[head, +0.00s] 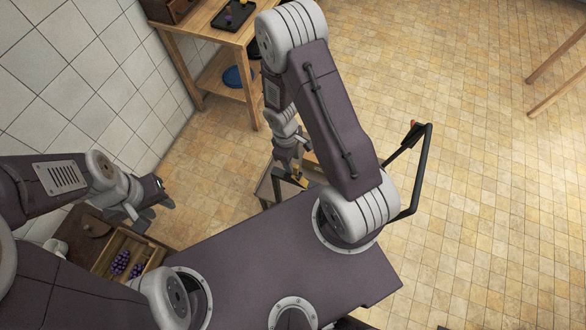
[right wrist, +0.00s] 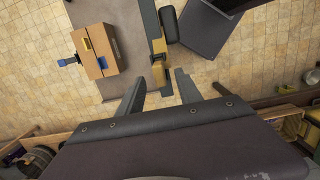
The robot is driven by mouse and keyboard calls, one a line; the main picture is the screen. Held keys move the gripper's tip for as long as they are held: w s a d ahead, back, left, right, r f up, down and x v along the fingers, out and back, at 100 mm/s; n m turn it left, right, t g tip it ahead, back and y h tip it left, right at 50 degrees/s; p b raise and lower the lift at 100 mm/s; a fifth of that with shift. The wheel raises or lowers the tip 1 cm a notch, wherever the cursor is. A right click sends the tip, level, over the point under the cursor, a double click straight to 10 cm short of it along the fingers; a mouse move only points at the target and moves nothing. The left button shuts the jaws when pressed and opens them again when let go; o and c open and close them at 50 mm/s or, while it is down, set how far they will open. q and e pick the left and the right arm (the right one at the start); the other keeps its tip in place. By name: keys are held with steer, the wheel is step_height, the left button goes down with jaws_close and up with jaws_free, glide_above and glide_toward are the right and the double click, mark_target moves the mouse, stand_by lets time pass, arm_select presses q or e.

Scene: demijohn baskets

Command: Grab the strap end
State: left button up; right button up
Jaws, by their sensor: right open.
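A grey strap with yellow fittings (right wrist: 159,46) hangs down in the right wrist view. Its narrow grey end (right wrist: 160,76) lies between the fingertips of my right gripper (right wrist: 160,88). The two fingers stand apart on either side of it, with no clear contact. In the head view my right gripper (head: 290,177) is small and partly hidden by my own arm, beside a yellow piece (head: 297,179). My left gripper (head: 152,211) is over the left side, apart from the strap; its jaw gap is unclear.
A cardboard box (right wrist: 95,50) with blue and yellow patches is at upper left of the wrist view. A wooden crate with purple fruit (head: 120,263) is at lower left. A wooden table (head: 205,40) stands against the tiled wall.

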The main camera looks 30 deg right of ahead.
step_height(320, 180, down, 4)
steer(key=shift+s+d+b, duration=0.15)
steer(key=shift+b, duration=0.55)
jaws_close()
steer(key=shift+r, duration=0.1)
